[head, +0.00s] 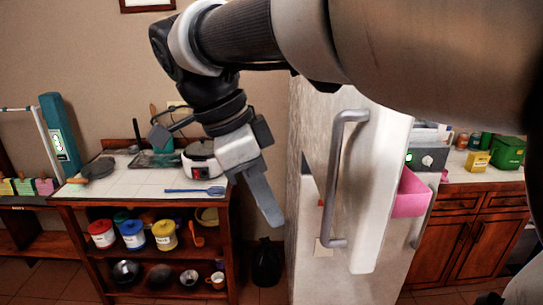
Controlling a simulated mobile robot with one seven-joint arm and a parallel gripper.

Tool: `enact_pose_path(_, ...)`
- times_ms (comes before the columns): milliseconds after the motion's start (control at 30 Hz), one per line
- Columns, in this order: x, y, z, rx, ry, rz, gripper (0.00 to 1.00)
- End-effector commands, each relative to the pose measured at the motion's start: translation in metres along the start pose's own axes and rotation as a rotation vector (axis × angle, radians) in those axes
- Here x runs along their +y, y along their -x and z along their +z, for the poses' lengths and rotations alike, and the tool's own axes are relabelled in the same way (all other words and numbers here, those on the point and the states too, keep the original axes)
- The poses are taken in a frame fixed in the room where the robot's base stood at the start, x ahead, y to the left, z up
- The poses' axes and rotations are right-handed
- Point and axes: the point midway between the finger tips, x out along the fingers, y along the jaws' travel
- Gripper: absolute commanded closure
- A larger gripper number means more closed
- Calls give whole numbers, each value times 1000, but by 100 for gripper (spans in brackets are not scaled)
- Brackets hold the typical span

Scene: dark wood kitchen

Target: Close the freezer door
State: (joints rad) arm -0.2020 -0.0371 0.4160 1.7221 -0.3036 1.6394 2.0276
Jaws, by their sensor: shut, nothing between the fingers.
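The freezer door (384,195) is a pale slab in the middle right of the head view, standing ajar from the grey speckled body (311,125). Its long metal handle (338,185) runs upright on the side facing left. My gripper (271,214) is shut and empty, pointing down to the left of the handle and apart from it. My arm crosses the top of the view and hides the upper part of the door. How wide the door stands open is hard to tell.
A pink bin (411,194) shows just right of the door. A wooden shelf unit (150,245) with a tiled top stands at left, holding a white cooker (201,160) and several canisters. Wooden cabinets (470,240) stand at right.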

Motion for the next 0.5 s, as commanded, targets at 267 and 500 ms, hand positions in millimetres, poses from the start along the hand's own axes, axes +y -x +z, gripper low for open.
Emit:
enact_pose_path(267, -9, 15, -4, 16, 59, -49, 100)
enact_pose_path(500, -10, -29, -5, 16, 58, -46, 100)
